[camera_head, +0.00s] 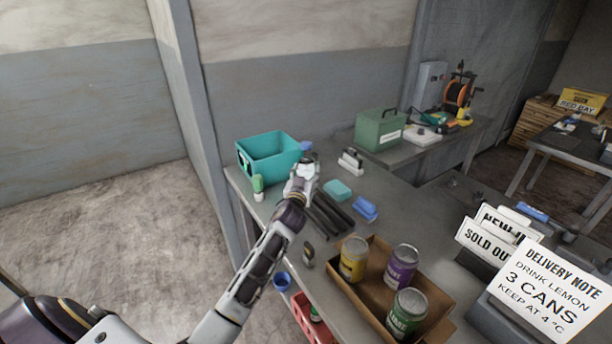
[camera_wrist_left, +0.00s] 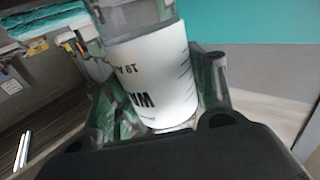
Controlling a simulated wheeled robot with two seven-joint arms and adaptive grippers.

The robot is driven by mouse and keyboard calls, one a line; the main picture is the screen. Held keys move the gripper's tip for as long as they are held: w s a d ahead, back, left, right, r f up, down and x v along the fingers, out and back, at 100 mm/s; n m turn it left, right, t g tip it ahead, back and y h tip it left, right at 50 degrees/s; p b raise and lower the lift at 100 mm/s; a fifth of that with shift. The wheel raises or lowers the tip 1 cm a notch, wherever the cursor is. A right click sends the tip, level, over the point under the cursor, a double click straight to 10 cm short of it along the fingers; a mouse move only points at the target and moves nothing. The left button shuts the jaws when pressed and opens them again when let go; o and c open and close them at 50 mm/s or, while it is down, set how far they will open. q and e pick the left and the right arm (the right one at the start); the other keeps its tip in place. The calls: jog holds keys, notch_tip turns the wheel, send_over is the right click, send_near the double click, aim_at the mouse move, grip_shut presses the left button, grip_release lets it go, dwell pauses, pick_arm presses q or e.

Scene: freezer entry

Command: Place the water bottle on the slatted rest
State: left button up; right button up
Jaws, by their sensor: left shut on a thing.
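My left gripper (camera_head: 303,172) is over the far left part of the grey bench, shut on the water bottle. In the left wrist view, the water bottle (camera_wrist_left: 157,75) is clear with a white label carrying dark print, between the green-and-grey fingers of my left gripper (camera_wrist_left: 160,90). In the head view the hand mostly hides the bottle, and I cannot tell its height above the bench. The slatted rest (camera_head: 332,211), a set of dark parallel bars, lies on the bench just right of and nearer than the hand. Its bars look bare. My right gripper is out of view.
A teal bin (camera_head: 268,157) stands behind left of the hand, beside a green-capped bottle (camera_head: 258,187). A teal block (camera_head: 337,190) and blue item (camera_head: 365,208) lie right of the rest. A cardboard tray (camera_head: 432,292) with three cans is nearer; signs (camera_head: 545,290) stand right.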

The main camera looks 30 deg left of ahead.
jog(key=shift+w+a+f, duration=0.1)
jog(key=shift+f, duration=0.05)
pick_arm(q)
jog(key=o, duration=1.4)
jog(key=shift+f, duration=0.1)
jog(key=shift+o, duration=0.2)
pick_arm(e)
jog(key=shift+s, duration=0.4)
pick_arm(q)
jog(key=shift+s, duration=0.1)
